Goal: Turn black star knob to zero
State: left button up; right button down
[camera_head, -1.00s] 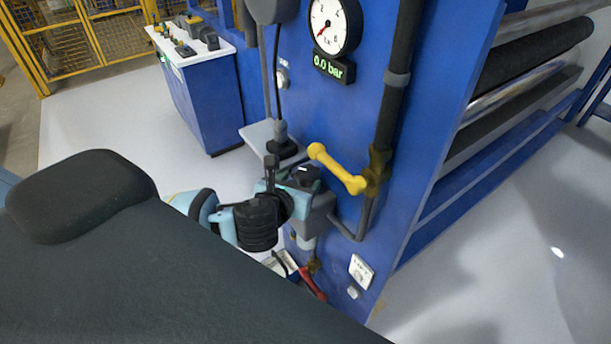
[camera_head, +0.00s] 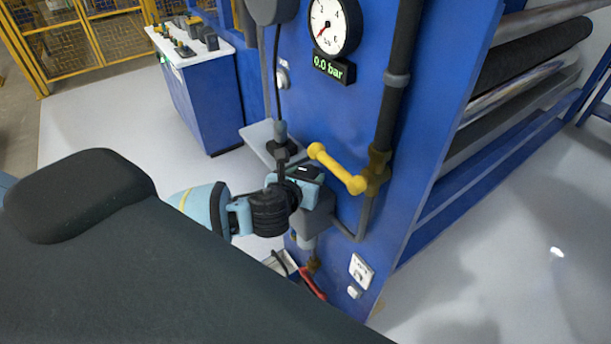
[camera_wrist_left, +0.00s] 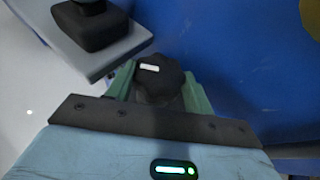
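The black star knob (camera_wrist_left: 162,85) shows in the middle of the left wrist view, with a white mark on its top towards the left. My left gripper (camera_wrist_left: 158,92) has one green finger on each side of the knob. No gap shows between fingers and knob, so it looks shut on it. In the head view, the left gripper (camera_head: 300,185) is at the grey valve body (camera_head: 316,222) on the blue panel, where the knob (camera_head: 304,170) is partly hidden. The dial gauge (camera_head: 335,24) stands above, and its display (camera_head: 334,68) reads 0.0 bar. My right gripper is not in view.
A yellow lever (camera_head: 336,168) sticks out just right of the gripper, beside a dark vertical pipe (camera_head: 391,110). A grey shelf (camera_head: 256,142) with a black fitting is close on the left. A red-handled item (camera_head: 312,283) hangs below.

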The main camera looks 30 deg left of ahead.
pick_arm(q)
jog(key=shift+d, duration=0.1)
jog(key=shift+d+n+g+y, duration=0.2)
jog(key=shift+n+g+y, duration=0.4)
jog(key=shift+n+y, duration=0.85)
jog(key=shift+w+n+g+y, duration=0.15)
jog(key=shift+n+g+y, duration=0.65)
jog(key=shift+n+y, duration=0.55)
jog(key=o, duration=0.7)
jog(key=v, duration=0.8)
